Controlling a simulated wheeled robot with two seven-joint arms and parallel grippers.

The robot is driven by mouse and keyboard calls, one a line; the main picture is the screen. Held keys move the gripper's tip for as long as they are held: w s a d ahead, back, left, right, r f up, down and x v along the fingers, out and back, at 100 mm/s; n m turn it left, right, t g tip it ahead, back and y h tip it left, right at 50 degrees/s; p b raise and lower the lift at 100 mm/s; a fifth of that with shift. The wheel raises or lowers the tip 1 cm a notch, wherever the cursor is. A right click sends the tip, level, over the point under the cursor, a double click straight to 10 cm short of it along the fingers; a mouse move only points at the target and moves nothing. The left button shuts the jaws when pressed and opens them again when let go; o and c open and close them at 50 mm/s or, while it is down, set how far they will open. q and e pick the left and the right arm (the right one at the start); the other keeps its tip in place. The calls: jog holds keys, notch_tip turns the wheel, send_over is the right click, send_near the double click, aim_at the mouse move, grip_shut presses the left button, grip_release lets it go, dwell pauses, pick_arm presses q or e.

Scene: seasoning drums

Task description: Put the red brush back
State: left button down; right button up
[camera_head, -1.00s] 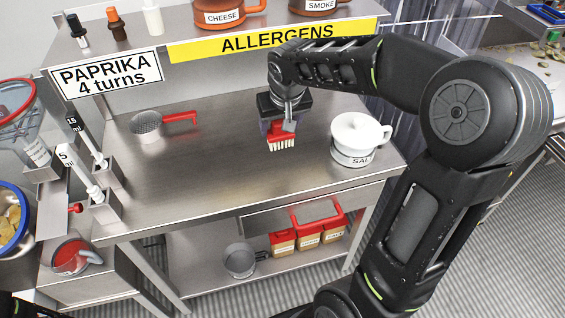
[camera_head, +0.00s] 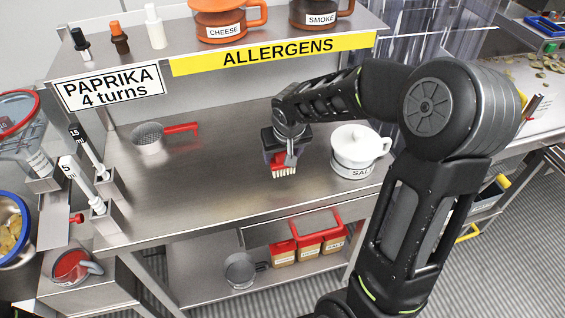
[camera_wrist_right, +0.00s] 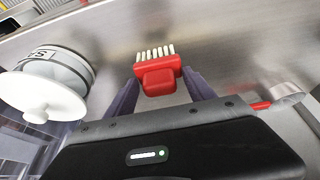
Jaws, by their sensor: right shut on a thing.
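The red brush (camera_head: 284,170) with white bristles is in my right gripper (camera_head: 283,160) above the middle of the steel table (camera_head: 215,195). In the right wrist view the red brush (camera_wrist_right: 158,75) sits between the two fingertips, with its bristles pointing away from the gripper. My right gripper (camera_wrist_right: 160,88) is shut on it. I cannot tell whether the bristles touch the table. My left gripper is not in view.
A white salt pot (camera_head: 352,150) stands close to the right of the gripper. A sieve with a red handle (camera_head: 148,136) lies at the back left. Measuring spoons (camera_head: 78,181) stand in holders at the left edge. The table front is clear.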

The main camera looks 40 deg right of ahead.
jog(key=shift+f, duration=1.85)
jog(key=shift+f, duration=0.2)
jog(key=o, duration=1.8)
jog(key=shift+r, duration=0.15)
jog(key=shift+r+p, duration=0.2)
jog(key=shift+p, duration=0.1)
jog(key=b+v, duration=0.1)
jog(key=v, duration=1)
jog(key=shift+s+r, duration=0.2)
jog(key=shift+r, duration=0.15)
